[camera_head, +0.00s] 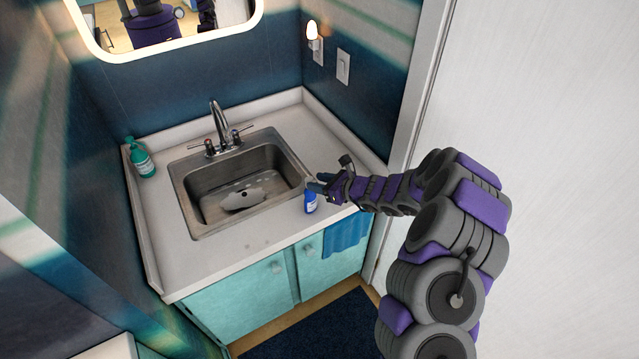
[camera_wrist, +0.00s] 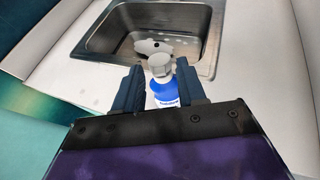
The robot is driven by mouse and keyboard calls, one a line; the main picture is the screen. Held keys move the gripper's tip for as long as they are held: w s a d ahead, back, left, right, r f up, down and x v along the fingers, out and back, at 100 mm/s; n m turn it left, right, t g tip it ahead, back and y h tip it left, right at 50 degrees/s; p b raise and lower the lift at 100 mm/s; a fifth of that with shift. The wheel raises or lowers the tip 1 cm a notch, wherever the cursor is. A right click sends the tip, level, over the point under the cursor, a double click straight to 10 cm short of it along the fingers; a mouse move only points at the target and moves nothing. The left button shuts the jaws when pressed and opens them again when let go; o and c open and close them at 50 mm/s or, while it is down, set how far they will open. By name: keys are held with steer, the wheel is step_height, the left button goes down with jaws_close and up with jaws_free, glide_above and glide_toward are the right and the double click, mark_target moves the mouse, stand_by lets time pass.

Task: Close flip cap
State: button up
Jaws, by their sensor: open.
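A small blue bottle (camera_head: 310,204) with a pale label stands upright on the white counter, at the right front of the sink. In the wrist view the blue bottle (camera_wrist: 163,95) shows a white cap (camera_wrist: 160,65) on top. I cannot tell whether the flip cap is raised or down. My gripper (camera_head: 322,184) is at the bottle in the head view. In the wrist view my gripper (camera_wrist: 160,88) is open, with one dark finger on each side of the bottle. The bottle's lower part is hidden behind the gripper body.
The steel sink (camera_head: 186,196) with a faucet (camera_head: 219,125) is left of the bottle. A teal bottle (camera_head: 142,160) stands at the counter's far left. A blue towel (camera_head: 346,236) hangs at the front. The wall and white door (camera_head: 560,150) are at the right.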

steer(key=shift+c, duration=0.4)
jaws_close()
steer(key=shift+f, duration=0.1)
steer(key=t+y+b, duration=0.1)
steer(key=b, duration=0.1)
steer(key=f+y+b, duration=0.1)
steer(key=shift+s+d+f+t+y+b, duration=0.2)
steer(key=shift+t+y+b, duration=0.1)
steer(key=shift+t+b, duration=0.1)
steer(key=shift+o, duration=0.4)
jaws_free()
steer(key=shift+w, duration=0.1)
